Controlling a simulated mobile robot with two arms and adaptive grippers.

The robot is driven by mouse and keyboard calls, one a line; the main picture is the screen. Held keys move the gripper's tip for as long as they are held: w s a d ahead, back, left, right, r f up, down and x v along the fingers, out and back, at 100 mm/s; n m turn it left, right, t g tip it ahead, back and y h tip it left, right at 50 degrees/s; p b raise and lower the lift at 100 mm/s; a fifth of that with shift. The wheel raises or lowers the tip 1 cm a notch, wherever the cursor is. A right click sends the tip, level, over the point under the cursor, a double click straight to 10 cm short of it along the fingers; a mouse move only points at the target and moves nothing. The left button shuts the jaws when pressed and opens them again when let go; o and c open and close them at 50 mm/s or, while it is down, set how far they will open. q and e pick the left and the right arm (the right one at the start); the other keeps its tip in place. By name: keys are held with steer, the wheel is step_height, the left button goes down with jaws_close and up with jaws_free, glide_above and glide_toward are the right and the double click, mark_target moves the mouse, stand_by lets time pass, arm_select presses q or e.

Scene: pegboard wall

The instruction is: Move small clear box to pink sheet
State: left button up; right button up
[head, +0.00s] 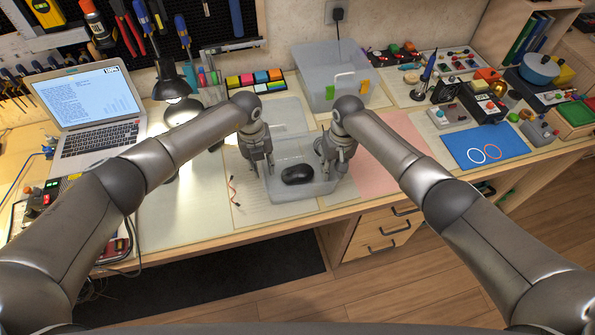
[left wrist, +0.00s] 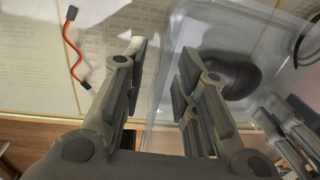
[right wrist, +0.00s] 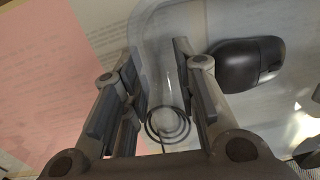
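The small clear box (head: 297,191) stands on the desk with a black mouse (head: 297,174) inside it. The pink sheet (head: 384,160) lies to the right of the box, partly hidden by my right arm. My left gripper (head: 262,168) is open at the box's left side; in the left wrist view its fingers (left wrist: 165,60) are apart with the box's clear wall between them. My right gripper (head: 330,165) is open at the box's right side; in the right wrist view its fingers (right wrist: 156,55) stand apart on either side of the clear wall.
A larger clear bin (head: 325,75) stands behind the box. A red-and-black cable (head: 233,190) lies left of the box. A lamp (head: 172,85) and laptop (head: 90,110) are at left. A blue mat (head: 484,146) lies right of the pink sheet. The visible pink sheet looks bare.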

arm_select(q)
steer(key=shift+f, duration=0.4)
arm_select(e)
steer(key=shift+f, duration=0.45)
arm_select(q)
jaws_close()
arm_select(e)
jaws_close()
